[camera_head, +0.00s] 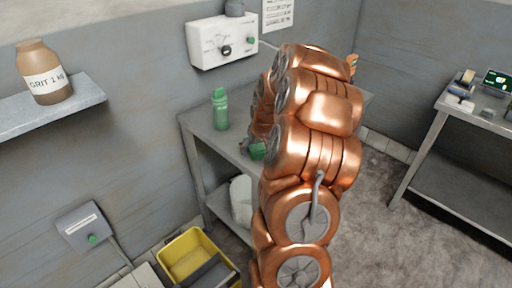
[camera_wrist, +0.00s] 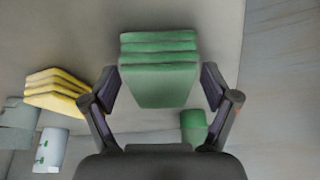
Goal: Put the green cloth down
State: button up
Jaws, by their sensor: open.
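The green cloth (camera_wrist: 158,62) is a folded, layered stack between the fingers of my gripper (camera_wrist: 160,88) in the wrist view. My gripper is open, with a gap between each finger and the cloth. The cloth appears to lie on the grey table top. In the head view a green piece that looks like the cloth (camera_head: 257,151) shows at the left edge of my arm, over the metal table (camera_head: 193,130). My arm hides the rest of it and most of the gripper there.
A green bottle (camera_head: 220,108) stands on the table; a green cylinder (camera_wrist: 193,127) shows close to the right finger. A folded yellow cloth (camera_wrist: 57,92) and a white cup (camera_wrist: 50,150) lie left. A yellow bin (camera_head: 190,252) is below. Another table (camera_head: 430,150) stands right.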

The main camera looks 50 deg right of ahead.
jog(key=shift+r, duration=0.1)
jog(key=shift+r, duration=0.2)
jog(key=b+v, duration=0.3)
jog(key=v, duration=0.9)
jog(key=s+a+n+g+y, duration=0.1)
jog(key=s+a+n, duration=0.15)
jog(key=a, duration=0.95)
jog(key=s+a+n+g+y, duration=0.1)
jog(key=s+a, duration=0.3)
jog(key=a, duration=0.8)
jog(key=s+a+f+g, duration=0.1)
jog(key=s+a+g, duration=0.1)
jog(key=s+a, duration=0.3)
jog(key=s+a+f+n+g, duration=0.1)
jog(key=s+a, duration=0.5)
jog(key=s, duration=0.8)
jog(key=shift+f+g, duration=0.4)
jog(key=shift+f, duration=0.3)
